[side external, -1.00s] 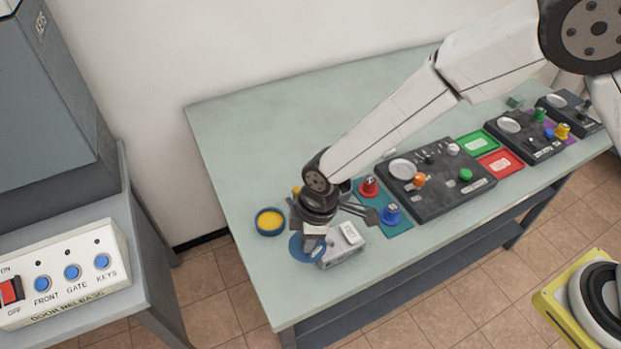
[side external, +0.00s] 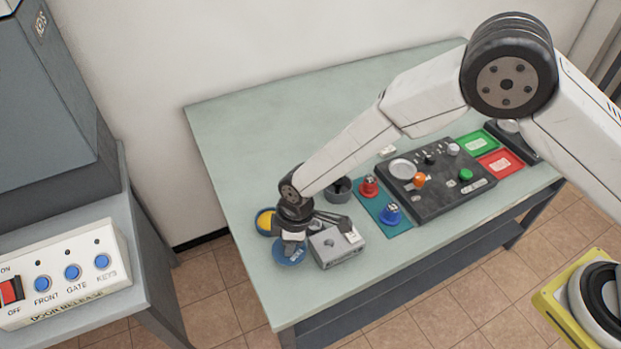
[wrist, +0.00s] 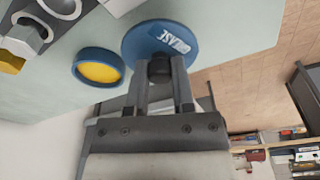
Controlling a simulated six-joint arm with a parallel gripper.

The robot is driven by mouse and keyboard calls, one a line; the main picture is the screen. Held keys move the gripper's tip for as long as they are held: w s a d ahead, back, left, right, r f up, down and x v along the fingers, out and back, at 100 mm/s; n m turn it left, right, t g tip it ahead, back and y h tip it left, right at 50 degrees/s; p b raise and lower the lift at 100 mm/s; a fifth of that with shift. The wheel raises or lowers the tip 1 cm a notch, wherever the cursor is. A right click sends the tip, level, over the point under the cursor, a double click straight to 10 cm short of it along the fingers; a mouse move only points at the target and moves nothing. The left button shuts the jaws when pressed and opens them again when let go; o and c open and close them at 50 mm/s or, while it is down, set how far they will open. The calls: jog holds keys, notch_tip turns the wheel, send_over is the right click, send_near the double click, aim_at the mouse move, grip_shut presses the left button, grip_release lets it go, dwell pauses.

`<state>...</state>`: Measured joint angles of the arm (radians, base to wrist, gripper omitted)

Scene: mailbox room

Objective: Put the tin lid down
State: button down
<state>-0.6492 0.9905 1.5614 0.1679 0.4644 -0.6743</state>
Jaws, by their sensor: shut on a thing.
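The tin lid (side external: 289,256) is a blue disc lettered GREASE, near the front left of the pale green table. My gripper (side external: 293,240) is above it, shut on its dark knob. In the wrist view the lid (wrist: 180,38) is just beyond the fingertips of my gripper (wrist: 161,72). I cannot tell whether the lid touches the table. The open blue tin with yellow content (side external: 265,221) stands behind the lid, partly covered by my wrist. It also shows in the wrist view (wrist: 98,70), left of the lid and apart from it.
A grey metal box (side external: 335,248) stands close to the right of the lid. A dark round cup (side external: 339,188) is behind it. Red (side external: 368,187) and blue (side external: 390,213) knobbed pieces sit on a teal mat, beside a black control panel (side external: 432,178). Table is clear at the back left.

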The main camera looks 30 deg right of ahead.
aim_at(299, 248)
jog(key=shift+f, duration=1.45)
jog(key=shift+f, duration=0.15)
jog(key=shift+c, duration=2.4)
grip_release()
jog(key=shift+r, duration=0.2)
notch_tip(299, 248, up, 12)
jog(key=d, duration=0.1)
jog(key=shift+s+d, duration=0.35)
jog(key=shift+s, duration=0.05)
jog(key=shift+f, duration=0.1)
